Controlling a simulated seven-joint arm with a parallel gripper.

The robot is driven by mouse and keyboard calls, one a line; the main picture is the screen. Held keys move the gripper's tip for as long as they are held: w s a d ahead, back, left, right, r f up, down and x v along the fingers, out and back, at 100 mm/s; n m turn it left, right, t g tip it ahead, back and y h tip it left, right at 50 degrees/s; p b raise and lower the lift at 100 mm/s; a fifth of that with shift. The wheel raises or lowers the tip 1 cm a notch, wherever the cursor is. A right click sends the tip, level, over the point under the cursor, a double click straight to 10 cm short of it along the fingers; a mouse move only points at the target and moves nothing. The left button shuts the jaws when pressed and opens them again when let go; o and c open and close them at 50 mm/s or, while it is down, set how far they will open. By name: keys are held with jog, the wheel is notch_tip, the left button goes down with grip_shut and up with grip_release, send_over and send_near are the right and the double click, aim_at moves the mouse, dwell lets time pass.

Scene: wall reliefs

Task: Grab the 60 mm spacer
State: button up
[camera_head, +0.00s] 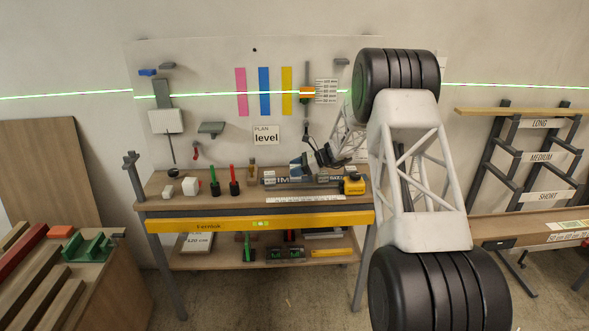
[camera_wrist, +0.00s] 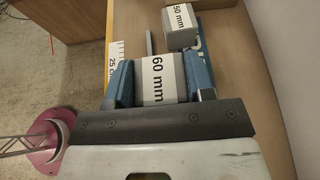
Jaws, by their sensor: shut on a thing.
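The 60 mm spacer (camera_wrist: 160,76) is a grey block with a white label reading "60 mm". In the wrist view it sits between the two blue fingers of my gripper (camera_wrist: 159,80), which is shut on it, one finger against each side. In the head view my gripper (camera_head: 299,164) is low over the back of the workbench top, right of centre. The spacer cannot be made out clearly there. I cannot tell whether it still rests on the bench. A shorter grey spacer marked "50 mm" (camera_wrist: 180,25) lies just beyond it, slightly right.
The wooden workbench (camera_head: 160,190) carries a white ruler (camera_head: 306,199), a yellow tape measure (camera_head: 353,184), red and green markers and a white cube (camera_head: 191,187). A tool panel (camera_head: 220,75) rises behind. A shelving rack (camera_head: 535,150) stands right. The bench's front left is clear.

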jog(key=s+d+r, duration=0.1)
jog(key=s, duration=1.2)
jog(key=shift+s+d+r, duration=0.15)
jog(key=shift+d+r, duration=0.05)
